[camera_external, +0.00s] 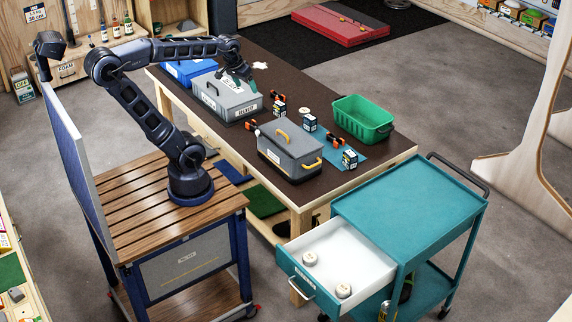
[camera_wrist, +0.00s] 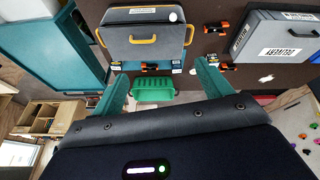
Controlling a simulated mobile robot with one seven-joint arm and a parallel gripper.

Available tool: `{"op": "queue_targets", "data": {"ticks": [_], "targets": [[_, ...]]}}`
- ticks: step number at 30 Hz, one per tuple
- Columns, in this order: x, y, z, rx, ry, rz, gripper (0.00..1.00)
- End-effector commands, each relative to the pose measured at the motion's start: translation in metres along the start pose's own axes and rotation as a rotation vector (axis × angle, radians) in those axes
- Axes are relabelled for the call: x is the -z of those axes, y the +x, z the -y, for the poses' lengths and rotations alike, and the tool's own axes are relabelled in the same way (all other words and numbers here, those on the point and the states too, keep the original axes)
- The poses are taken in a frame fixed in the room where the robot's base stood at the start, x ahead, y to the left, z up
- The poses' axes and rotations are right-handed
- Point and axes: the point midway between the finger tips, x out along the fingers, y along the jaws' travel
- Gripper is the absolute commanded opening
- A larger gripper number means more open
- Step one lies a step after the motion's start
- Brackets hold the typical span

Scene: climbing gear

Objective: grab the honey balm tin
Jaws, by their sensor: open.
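Three small round pale tins show in the outside view. One tin (camera_external: 310,259) and another tin (camera_external: 343,291) lie in the open white drawer of the teal cart, and a third tin (camera_external: 304,111) stands on the dark table. Their labels are too small to read, so I cannot tell which is the honey balm tin. My gripper (camera_external: 247,80) is above the table's left part, over the grey box, well away from the drawer. In the wrist view its two green fingers (camera_wrist: 160,88) are spread apart with nothing held between them.
A grey lidded box with yellow handles (camera_external: 290,150), another grey box (camera_external: 226,98) and a green bin (camera_external: 363,120) stand on the table. Small cartons (camera_external: 310,123) and orange-black items lie between them. The teal cart's top (camera_external: 410,208) is bare.

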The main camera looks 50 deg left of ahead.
Motion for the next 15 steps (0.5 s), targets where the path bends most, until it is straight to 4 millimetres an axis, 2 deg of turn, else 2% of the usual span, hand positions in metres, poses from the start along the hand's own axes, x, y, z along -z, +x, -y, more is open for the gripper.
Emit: {"op": "queue_targets", "data": {"ticks": [1,8,15], "targets": [[0.015,0.004,0.0,0.003,-0.038,0.013,0.78],[0.077,0.02,0.001,0.017,-0.221,0.05,0.78],[0.14,0.05,0.006,0.039,-0.412,0.088,0.78]]}}
